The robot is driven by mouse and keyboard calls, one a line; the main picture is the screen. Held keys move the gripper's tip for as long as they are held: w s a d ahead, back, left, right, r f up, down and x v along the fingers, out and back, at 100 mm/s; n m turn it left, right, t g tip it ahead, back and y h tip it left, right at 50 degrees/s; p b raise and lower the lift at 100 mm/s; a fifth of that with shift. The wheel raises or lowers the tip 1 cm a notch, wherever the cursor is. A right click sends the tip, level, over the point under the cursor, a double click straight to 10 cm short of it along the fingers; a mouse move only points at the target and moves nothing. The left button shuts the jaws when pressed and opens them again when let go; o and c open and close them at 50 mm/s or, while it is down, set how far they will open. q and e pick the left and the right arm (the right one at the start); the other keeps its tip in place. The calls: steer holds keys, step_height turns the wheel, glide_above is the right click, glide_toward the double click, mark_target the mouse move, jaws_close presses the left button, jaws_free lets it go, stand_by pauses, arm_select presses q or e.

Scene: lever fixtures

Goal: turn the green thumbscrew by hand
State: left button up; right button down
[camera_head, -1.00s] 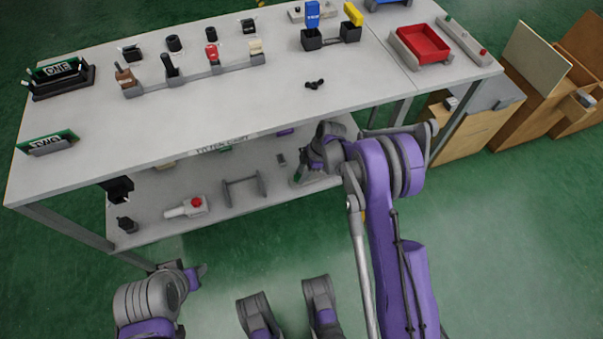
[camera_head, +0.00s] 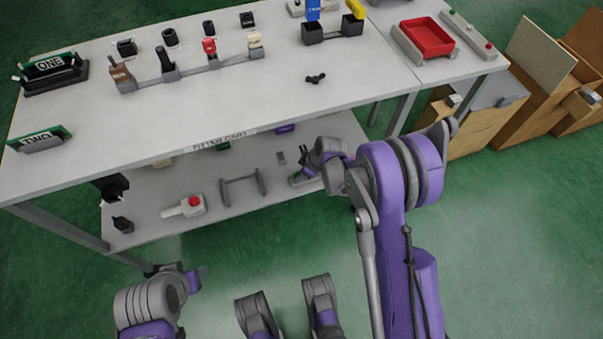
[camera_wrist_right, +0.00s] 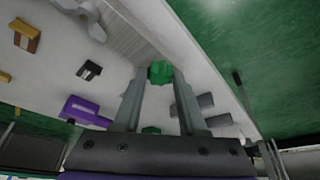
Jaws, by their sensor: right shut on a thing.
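The green thumbscrew (camera_wrist_right: 160,72) shows in the right wrist view as a small green knob between the tips of my right gripper's two fingers. My right gripper (camera_wrist_right: 160,78) is shut on it. In the head view my right gripper (camera_head: 300,175) reaches down to the lower shelf, near its right end, where a bit of green shows by the fingers. The thumbscrew itself is mostly hidden there. My left gripper (camera_head: 195,279) is low at the left, away from the cart, and its jaws are too unclear to read.
The cart's white top (camera_head: 220,120) overhangs the lower shelf (camera_head: 230,215). A grey bracket (camera_head: 243,187) and a grey fixture with a red button (camera_head: 184,206) stand on that shelf. A black wing-shaped piece (camera_head: 315,79) lies on the top. Green floor is free in front.

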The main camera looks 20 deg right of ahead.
steer(key=m, duration=0.2)
steer(key=m+h+b, duration=0.1)
steer(key=m, duration=0.1)
steer(key=m+t+h, duration=0.1)
steer(key=m, duration=0.1)
steer(key=shift+s+a, duration=0.2)
steer(key=shift+a, duration=0.15)
steer(key=m, duration=0.2)
steer(key=m+h, duration=0.1)
steer(key=shift+a+m+h+b, duration=0.15)
steer(key=shift+m+h+b, duration=0.15)
steer(key=shift+m+b, duration=0.1)
steer(key=shift+a+m+h, duration=0.1)
steer(key=shift+m+h, duration=0.4)
steer(key=shift+m, duration=0.9)
steer(key=shift+c, duration=2.3)
jaws_free()
